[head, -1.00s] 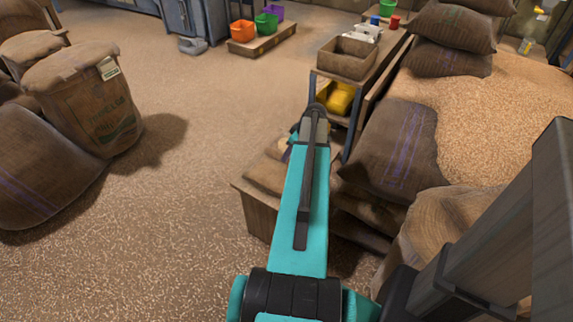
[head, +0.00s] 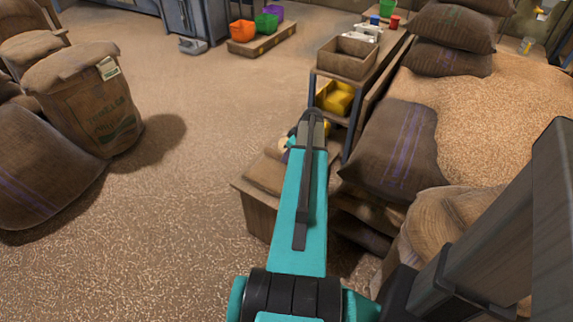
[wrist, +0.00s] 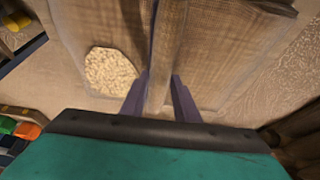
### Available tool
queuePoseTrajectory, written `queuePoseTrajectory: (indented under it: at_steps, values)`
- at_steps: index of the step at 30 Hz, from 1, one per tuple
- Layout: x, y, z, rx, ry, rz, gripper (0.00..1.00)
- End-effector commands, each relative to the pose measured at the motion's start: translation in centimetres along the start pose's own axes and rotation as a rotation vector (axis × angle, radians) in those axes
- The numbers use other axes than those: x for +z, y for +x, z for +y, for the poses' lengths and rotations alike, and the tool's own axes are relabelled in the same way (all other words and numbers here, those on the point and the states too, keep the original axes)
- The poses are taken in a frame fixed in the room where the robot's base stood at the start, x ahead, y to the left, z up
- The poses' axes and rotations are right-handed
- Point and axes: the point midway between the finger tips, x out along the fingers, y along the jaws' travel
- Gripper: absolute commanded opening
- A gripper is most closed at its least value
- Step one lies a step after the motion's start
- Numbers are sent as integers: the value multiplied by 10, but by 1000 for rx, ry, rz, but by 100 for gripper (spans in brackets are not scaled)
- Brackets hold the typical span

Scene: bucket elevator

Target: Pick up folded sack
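The folded sack (head: 264,174) is brown burlap and lies on top of a wooden box in the head view, partly hidden by my arm. In the wrist view what appears to be its woven cloth (wrist: 225,50) fills the upper middle, with a pale speckled patch (wrist: 110,72) at left. My gripper (wrist: 162,84) has its two purple-grey fingers apart, with a raised narrow strip of burlap between them. Whether the fingers press on that strip or only straddle it I cannot tell. In the head view the fingers are hidden behind the arm.
The wooden box (head: 258,212) stands on grain-strewn floor. A shelf bench with a brown bin (head: 346,58) and yellow container (head: 336,98) is just beyond. Full sacks (head: 398,150) and a grain heap (head: 490,110) crowd the right. Floor at left is open up to upright sacks (head: 85,100).

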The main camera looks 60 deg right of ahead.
Motion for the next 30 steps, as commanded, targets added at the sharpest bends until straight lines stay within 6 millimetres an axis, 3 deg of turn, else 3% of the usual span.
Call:
queuePoseTrajectory:
  at_steps: [1, 4, 30]
  values:
    - [0, 0, 0, 0, 0, 0, 16]
    - [0, 0, 0, 0, 0, 0, 0]
    - [0, 0, 0, 1, -1, 0, 0]
